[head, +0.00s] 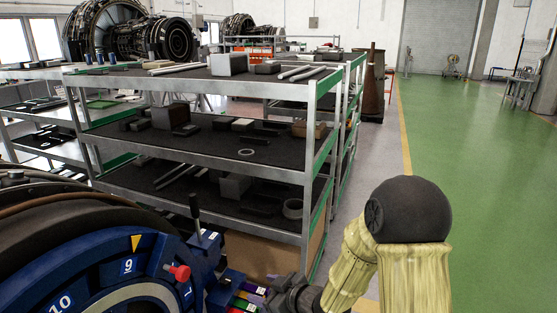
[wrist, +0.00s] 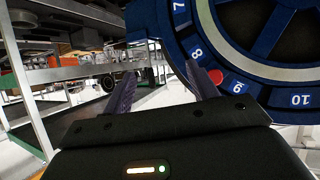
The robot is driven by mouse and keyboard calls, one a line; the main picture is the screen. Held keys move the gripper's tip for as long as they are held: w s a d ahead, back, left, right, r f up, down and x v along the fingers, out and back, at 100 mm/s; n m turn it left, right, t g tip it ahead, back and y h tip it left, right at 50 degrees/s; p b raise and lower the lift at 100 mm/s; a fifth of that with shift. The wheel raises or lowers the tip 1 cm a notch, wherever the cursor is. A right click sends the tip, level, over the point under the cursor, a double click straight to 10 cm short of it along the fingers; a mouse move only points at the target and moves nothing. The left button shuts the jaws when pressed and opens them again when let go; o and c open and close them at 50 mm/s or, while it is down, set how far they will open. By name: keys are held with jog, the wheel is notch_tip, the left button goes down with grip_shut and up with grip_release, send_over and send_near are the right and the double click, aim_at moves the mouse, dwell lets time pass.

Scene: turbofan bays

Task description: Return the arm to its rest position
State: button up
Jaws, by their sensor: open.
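My gripper (wrist: 163,72) shows in the wrist view with its two dark fingers spread apart and nothing between them. The right finger overlaps the blue numbered ring (wrist: 245,75) in the picture; I cannot tell whether they touch. In the head view my arm rises at the lower right, with pale yellow covered links and a dark round joint. It bends down and left toward the blue ring (head: 105,275) at the lower left. The fingers are not clear there. A red knob (head: 180,272) sits on the ring, and it also shows in the wrist view (wrist: 215,76).
A metal shelf rack (head: 215,175) with several loaded levels stands close behind the ring and arm. Engines (head: 130,35) stand at the back left. The green floor (head: 470,160) to the right is mostly open. A dark cone-topped post (head: 373,85) stands beyond the rack.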

jog(key=s+d+m+h, duration=0.2)
jog(key=d+m+h, duration=0.3)
jog(key=d, duration=0.5)
jog(key=s+d+r+m+g+h, duration=0.1)
jog(key=s+d+m+g+h, duration=0.1)
jog(key=s, duration=0.5)
jog(key=s+d+r+m+g+h, duration=0.1)
jog(key=s+d+m+g+h, duration=0.1)
jog(key=s+d, duration=0.4)
jog(key=shift+s+d+r+m+g+h, duration=0.25)
jog(key=shift+s+d+m+g+h, duration=0.15)
jog(key=shift+s+m+g, duration=0.5)
jog(key=shift+w, duration=0.15)
jog(key=shift+c, duration=0.4)
jog(key=c, duration=0.3)
jog(key=shift+w+a, duration=0.1)
jog(key=shift+c, duration=0.5)
